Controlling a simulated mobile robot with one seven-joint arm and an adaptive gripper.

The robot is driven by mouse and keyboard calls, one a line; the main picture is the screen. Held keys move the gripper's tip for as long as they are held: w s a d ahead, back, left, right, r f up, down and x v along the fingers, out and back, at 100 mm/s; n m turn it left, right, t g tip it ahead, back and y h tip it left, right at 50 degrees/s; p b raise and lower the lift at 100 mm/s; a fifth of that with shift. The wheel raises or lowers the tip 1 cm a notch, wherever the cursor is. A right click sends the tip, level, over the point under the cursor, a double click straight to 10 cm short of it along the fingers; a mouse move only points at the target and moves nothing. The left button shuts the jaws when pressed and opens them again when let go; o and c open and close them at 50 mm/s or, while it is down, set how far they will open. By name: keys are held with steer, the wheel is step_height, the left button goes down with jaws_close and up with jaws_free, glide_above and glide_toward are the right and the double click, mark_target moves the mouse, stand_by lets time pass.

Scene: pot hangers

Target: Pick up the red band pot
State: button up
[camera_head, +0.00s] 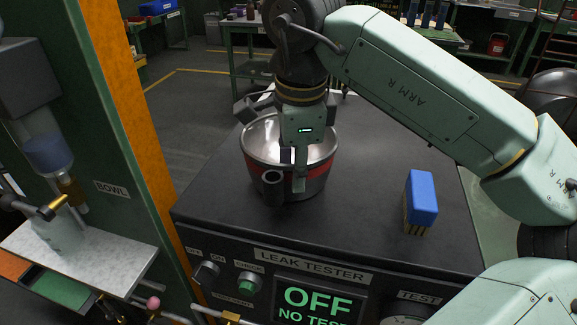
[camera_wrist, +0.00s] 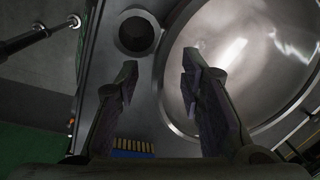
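The red band pot (camera_head: 318,171) is a metal pot with a red stripe around its wall. It stands upright on the black top of the leak tester, with a dark hollow cylinder (camera_head: 272,187) at its near side. My gripper (camera_head: 293,170) is over the pot's near rim, pointing down. In the wrist view my gripper (camera_wrist: 159,63) is open with nothing held. One finger is over the pot's shiny inside (camera_wrist: 250,60), the other outside the wall, with the rim between them. I cannot tell how deep the fingers reach. The dark cylinder (camera_wrist: 137,33) shows beyond the fingertips.
A blue brush (camera_head: 421,194) stands on the right of the leak tester (camera_head: 360,235); its bristles show in the wrist view (camera_wrist: 132,146). A green and orange post (camera_head: 140,130) rises at the left. The top between pot and brush is clear.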

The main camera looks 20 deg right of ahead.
mark_target(294, 197)
steer(key=f, duration=0.1)
steer(key=f+b, duration=0.1)
steer(key=f, duration=0.1)
steer(key=f+b, duration=0.1)
steer(key=shift+w+d+f, duration=0.1)
steer(key=shift+w+f, duration=0.05)
steer(key=shift+w, duration=0.25)
jaws_close()
stand_by(0.6)
